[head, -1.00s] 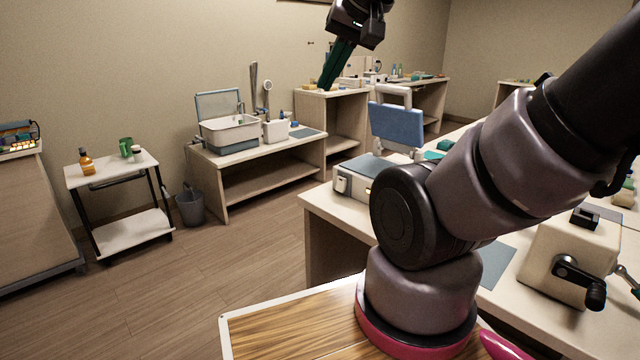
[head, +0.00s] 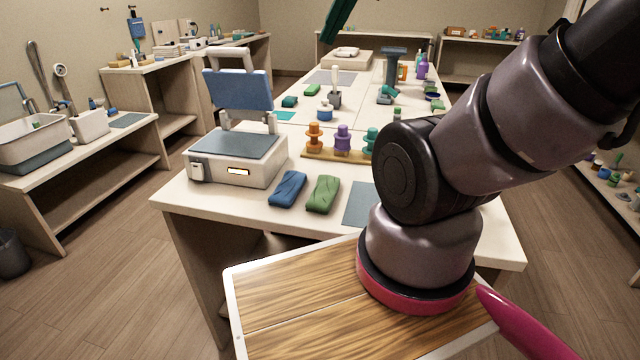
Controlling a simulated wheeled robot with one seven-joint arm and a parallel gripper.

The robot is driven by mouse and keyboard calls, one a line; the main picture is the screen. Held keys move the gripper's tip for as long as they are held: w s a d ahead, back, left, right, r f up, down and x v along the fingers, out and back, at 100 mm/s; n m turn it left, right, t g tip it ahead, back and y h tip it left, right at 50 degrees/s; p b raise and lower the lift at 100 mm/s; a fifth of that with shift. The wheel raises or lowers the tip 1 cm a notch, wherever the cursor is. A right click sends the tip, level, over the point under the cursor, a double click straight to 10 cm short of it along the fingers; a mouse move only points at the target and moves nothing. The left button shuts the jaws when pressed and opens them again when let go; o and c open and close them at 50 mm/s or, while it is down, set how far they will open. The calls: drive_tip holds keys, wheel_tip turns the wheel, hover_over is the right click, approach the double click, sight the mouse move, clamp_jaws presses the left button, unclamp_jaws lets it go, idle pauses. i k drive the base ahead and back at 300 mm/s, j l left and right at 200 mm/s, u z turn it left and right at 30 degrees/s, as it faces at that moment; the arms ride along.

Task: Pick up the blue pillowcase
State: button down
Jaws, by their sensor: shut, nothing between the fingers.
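A folded blue cloth, which looks like the blue pillowcase (head: 288,188), lies on the near-left part of the white table. It is in front of a heat press and just left of a folded green cloth (head: 323,194). My gripper (head: 330,34) shows only as dark green fingers at the top edge of the head view. It is shut and empty, raised well above the table and apart from the blue cloth. The rest of the gripper is cut off by the frame.
The heat press (head: 235,158) stands open behind the cloths. A wooden rack with coloured spools (head: 342,140) is behind them to the right. A grey-blue mat (head: 362,205) lies right of the green cloth. My arm hides part of the table's right side.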

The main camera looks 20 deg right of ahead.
sight(293, 181)
drive_tip(key=z, duration=0.3)
drive_tip(key=j+z, duration=0.35)
drive_tip(key=j, duration=0.15)
drive_tip(key=k+j+z, duration=0.15)
drive_tip(key=j+z, duration=0.2)
drive_tip(key=j, duration=0.15)
drive_tip(key=k+j, duration=0.1)
drive_tip(key=j, duration=0.3)
drive_tip(key=k+j+z, duration=0.1)
drive_tip(key=j, duration=0.3)
drive_tip(key=k+j, duration=0.15)
drive_tip(key=j, duration=0.2)
drive_tip(key=k+j, duration=0.1)
drive_tip(key=j, duration=0.3)
drive_tip(key=k+j+z, duration=0.1)
drive_tip(key=j, duration=0.25)
drive_tip(key=k+j, duration=0.15)
drive_tip(key=j, duration=0.25)
drive_tip(key=z, duration=0.05)
